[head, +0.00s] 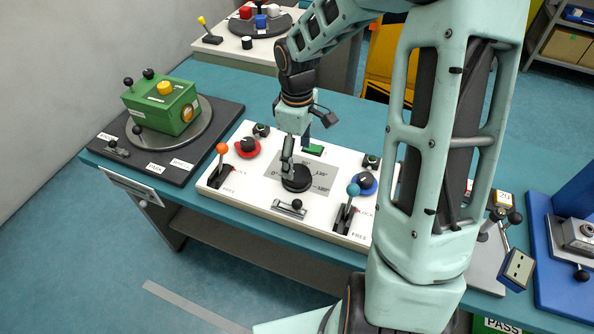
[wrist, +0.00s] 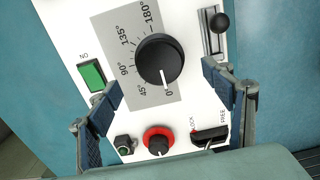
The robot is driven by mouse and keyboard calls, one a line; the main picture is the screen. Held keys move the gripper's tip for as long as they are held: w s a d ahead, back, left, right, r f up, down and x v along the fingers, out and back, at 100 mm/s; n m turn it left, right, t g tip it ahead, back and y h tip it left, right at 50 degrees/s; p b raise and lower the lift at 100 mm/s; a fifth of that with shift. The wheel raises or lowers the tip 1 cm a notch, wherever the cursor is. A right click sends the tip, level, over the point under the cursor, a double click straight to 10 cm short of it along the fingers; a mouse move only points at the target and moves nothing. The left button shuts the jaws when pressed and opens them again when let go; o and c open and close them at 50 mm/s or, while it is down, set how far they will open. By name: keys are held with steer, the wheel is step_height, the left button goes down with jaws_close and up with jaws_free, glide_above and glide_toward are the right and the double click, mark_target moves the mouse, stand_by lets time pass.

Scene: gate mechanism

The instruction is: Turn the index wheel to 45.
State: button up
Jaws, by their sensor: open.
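The index wheel is a round black knob (wrist: 160,60) with a white pointer line, seen in the wrist view on a grey dial plate (wrist: 112,50) marked 0° to 180°. Its pointer lies at the 0° mark, away from the 45° mark. In the head view the wheel (head: 297,181) is partly covered by my gripper (head: 290,160), which is just above it. In the wrist view my gripper (wrist: 160,78) is open, with one finger left of the wheel and one right. I see no contact with the wheel.
The white panel also carries a red knob (head: 247,147), an orange-tipped lever (head: 222,150), a blue-tipped lever (head: 352,190), a blue knob (head: 364,183), a slider (head: 290,208) and a green window (wrist: 92,74). A green box (head: 160,102) stands at the left.

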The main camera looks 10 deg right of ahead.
mark_target(297, 173)
step_height(297, 173, down, 7)
stand_by(0.3)
steer(key=c, duration=1.2)
